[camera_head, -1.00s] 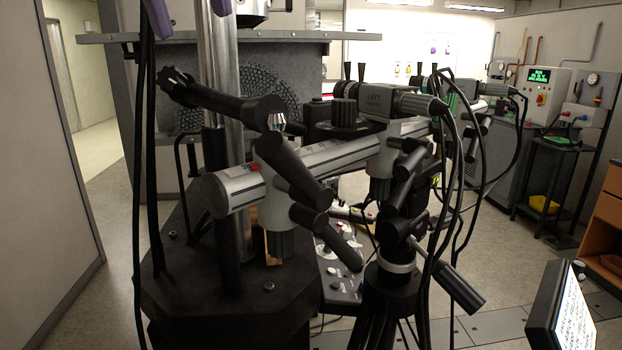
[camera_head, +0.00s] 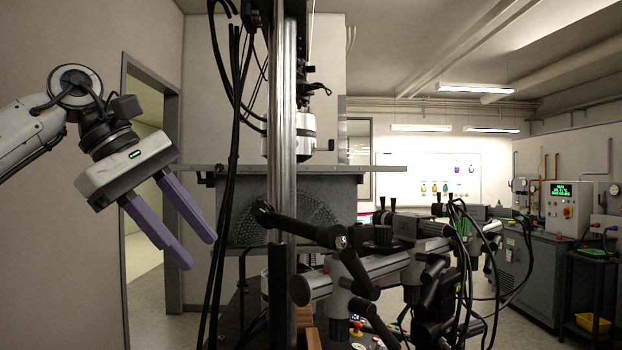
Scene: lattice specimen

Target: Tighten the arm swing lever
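My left gripper (camera_head: 198,250) comes in from the left, raised, with its two purple fingers pointing down to the right. The fingers are apart, with nothing between them. The gripper is left of the steel column (camera_head: 282,130) and apart from the clamp assembly. Black levers sit on this assembly: a long one with a knobbed end (camera_head: 298,228) reaches left, and another black lever (camera_head: 358,274) hangs at the grey tube (camera_head: 318,286). I cannot tell which is the arm swing lever. My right gripper is not in view.
Black cables (camera_head: 233,170) hang between my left gripper and the column. A wide plate (camera_head: 375,168) crosses behind the column. Camera-like devices (camera_head: 400,228) with cables stand right of it. A control cabinet (camera_head: 566,210) stands far right. A doorway (camera_head: 150,215) is at left.

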